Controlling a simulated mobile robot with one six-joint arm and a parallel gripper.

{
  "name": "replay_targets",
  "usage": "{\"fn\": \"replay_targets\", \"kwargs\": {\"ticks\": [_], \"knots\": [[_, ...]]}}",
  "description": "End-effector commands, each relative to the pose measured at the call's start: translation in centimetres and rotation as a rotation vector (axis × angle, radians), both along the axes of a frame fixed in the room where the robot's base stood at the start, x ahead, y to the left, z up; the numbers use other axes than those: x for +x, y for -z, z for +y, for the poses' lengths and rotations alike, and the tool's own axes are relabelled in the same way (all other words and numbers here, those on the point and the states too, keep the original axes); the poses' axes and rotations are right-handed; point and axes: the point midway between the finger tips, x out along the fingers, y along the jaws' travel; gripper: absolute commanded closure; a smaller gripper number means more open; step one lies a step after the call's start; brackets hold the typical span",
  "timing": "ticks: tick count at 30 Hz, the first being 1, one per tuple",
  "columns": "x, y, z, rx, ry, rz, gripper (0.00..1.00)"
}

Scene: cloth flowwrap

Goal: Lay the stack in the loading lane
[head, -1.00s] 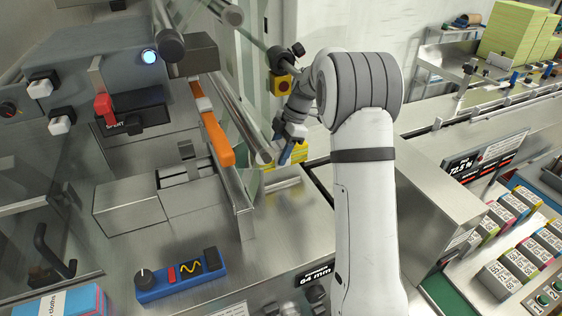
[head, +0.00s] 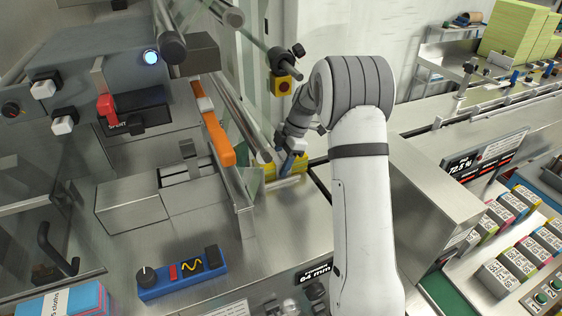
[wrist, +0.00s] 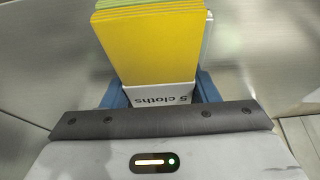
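The stack is yellow cloths (wrist: 155,45) with a green layer showing at the far end and a white paper band (wrist: 160,96) reading "5 cloths", upside down in the wrist view. My gripper (wrist: 163,92) has its blue fingers on both sides of the banded end and appears shut on it. In the head view the yellow stack (head: 262,168) shows just left of my gripper (head: 288,163), low over the steel deck, beside the upright metal guide (head: 236,190). I take the steel strip by this guide as the loading lane (head: 285,190). Whether the stack touches the deck is unclear.
An orange bar (head: 219,140) and long metal rails run left of my gripper. A yellow box with a red button (head: 284,86) hangs behind. A blue control box (head: 181,275) stands on the front deck. Small cloth packs (head: 508,205) stand at right.

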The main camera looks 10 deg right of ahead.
Motion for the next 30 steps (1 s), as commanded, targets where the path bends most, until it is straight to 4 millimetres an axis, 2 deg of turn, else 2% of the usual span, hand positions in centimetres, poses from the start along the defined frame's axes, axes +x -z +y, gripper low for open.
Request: {"fn": "replay_targets", "kwargs": {"ticks": [5, 15, 21, 25, 30], "knots": [[0.1, -0.9, -0.3, 0.001, 0.002, -0.004, 0.28], [0.7, -7.2, -2.9, -0.001, 0.002, -0.006, 0.28], [0.9, -10.2, -4.2, 0.001, 0.002, -0.003, 0.28], [0.9, -11.1, -4.5, 0.000, 0.002, -0.002, 0.28], [0.9, -11.4, -4.6, 0.000, 0.003, -0.001, 0.28]]}}
